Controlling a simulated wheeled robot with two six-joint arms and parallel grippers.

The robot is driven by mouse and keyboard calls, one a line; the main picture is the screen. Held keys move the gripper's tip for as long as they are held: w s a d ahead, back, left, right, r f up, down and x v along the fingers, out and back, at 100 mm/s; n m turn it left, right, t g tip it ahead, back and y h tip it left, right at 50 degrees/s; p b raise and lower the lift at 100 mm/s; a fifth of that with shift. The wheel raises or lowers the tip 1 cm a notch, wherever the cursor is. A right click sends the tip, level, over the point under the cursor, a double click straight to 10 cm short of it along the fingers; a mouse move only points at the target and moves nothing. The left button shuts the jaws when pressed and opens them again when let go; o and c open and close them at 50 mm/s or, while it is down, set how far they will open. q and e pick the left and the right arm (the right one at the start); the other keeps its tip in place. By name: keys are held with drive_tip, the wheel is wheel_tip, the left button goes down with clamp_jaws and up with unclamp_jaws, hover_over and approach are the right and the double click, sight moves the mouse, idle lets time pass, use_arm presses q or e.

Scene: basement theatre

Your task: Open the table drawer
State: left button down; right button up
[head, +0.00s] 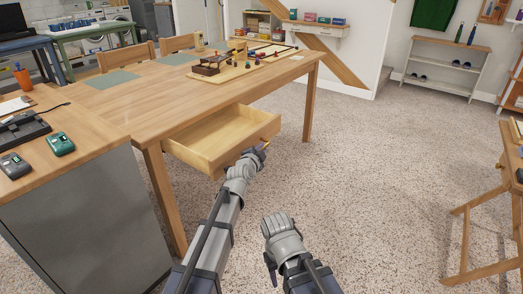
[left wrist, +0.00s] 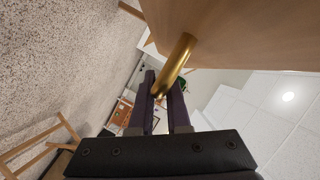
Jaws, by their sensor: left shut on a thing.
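The wooden table (head: 150,98) has its drawer (head: 222,138) standing out from the front side, and the empty inside shows. My left gripper (head: 260,150) is at the drawer's front panel, shut on its brass handle. In the left wrist view the brass handle (left wrist: 178,62) runs between the two dark fingers of the left gripper (left wrist: 166,96), with the wooden drawer front (left wrist: 240,30) beside it. My right arm is low in the middle of the head view, away from the drawer; its fingers cannot be made out clearly.
A grey-sided counter (head: 85,225) with small devices stands at left. A wooden folding stand (head: 480,215) is at right. The speckled floor (head: 370,180) between is clear, and a shoe rack (head: 445,65) stands at the back wall.

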use_arm(q)
drive_tip(key=c, duration=0.9)
unclamp_jaws()
drive_tip(key=p+v, duration=0.1)
drive_tip(key=v, duration=0.6)
drive_tip(key=shift+s+a+p, duration=0.15)
drive_tip(key=shift+s+p, duration=0.2)
